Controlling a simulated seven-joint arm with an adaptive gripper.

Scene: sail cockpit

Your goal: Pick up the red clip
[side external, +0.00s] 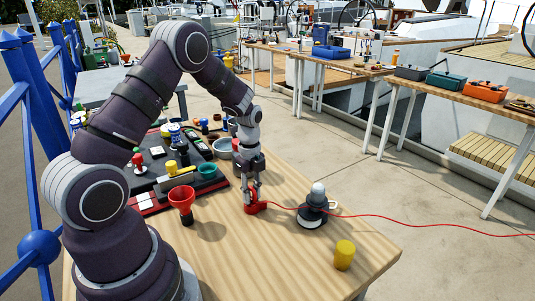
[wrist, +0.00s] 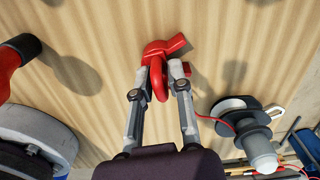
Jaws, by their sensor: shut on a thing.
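The red clip (side external: 256,207) is at the wooden table top in the side external view, at the lower end of my gripper (side external: 251,196). In the wrist view the red clip (wrist: 159,52) shows a looped body and a flat end pointing up and right. My gripper (wrist: 162,82) is shut on the red clip, with one finger on each side of its loop. In the side view the clip is at or very near the table; I cannot tell whether it touches.
A dark winch with a pale top (side external: 316,200) stands just right of the clip, with a red line (side external: 420,219) running off right. A red funnel (side external: 182,200) stands left, a yellow cylinder (side external: 344,255) front right. A dark tray (side external: 150,180) with several items lies behind left.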

